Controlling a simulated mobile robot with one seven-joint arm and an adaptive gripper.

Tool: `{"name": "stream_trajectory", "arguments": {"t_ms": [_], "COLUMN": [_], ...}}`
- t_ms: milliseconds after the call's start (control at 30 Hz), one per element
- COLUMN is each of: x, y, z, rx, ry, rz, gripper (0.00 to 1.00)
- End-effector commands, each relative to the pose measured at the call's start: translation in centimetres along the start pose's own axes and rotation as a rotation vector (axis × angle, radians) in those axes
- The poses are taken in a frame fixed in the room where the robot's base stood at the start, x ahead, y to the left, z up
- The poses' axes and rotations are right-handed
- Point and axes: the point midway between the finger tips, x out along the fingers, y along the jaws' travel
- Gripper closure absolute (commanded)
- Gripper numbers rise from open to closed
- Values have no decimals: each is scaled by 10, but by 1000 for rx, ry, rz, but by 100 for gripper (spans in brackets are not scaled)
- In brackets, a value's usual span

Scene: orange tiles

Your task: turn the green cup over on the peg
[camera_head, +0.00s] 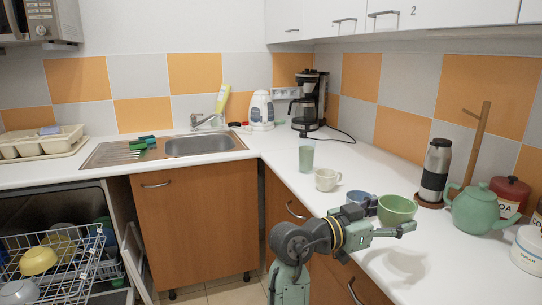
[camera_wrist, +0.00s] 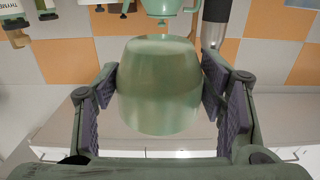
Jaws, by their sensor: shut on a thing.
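The green cup (camera_head: 397,211) is in my gripper (camera_head: 388,216) in the head view, above the right-hand counter. Its open rim appears to face up there. In the wrist view the green cup (camera_wrist: 160,90) fills the middle, with the dark finger pads of my gripper (camera_wrist: 160,100) on both its sides. The wrist picture is upside down, since the teapot hangs from the top edge. A wooden stand with a short side peg (camera_head: 474,114) rises at the back right, behind the teapot. The peg carries nothing that I can see.
A green teapot (camera_head: 473,209), a steel flask (camera_head: 435,170) and a red canister (camera_head: 509,194) crowd the stand's foot. A blue cup (camera_head: 361,200) is beside my gripper. A cream mug (camera_head: 327,179) and a green glass (camera_head: 306,157) stand further left.

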Motion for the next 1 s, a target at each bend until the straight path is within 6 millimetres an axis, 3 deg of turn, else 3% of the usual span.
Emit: {"name": "stream_trajectory", "arguments": {"t_ms": [200,333,767,1000], "x": [0,0,-1,-1], "y": [0,0,0,0], "z": [2,9,10,9], "rx": [10,116,719,1141], "ry": [1,2,1,-1], "rz": [0,-1,-2,-1], "gripper": [62,62,62,62]}}
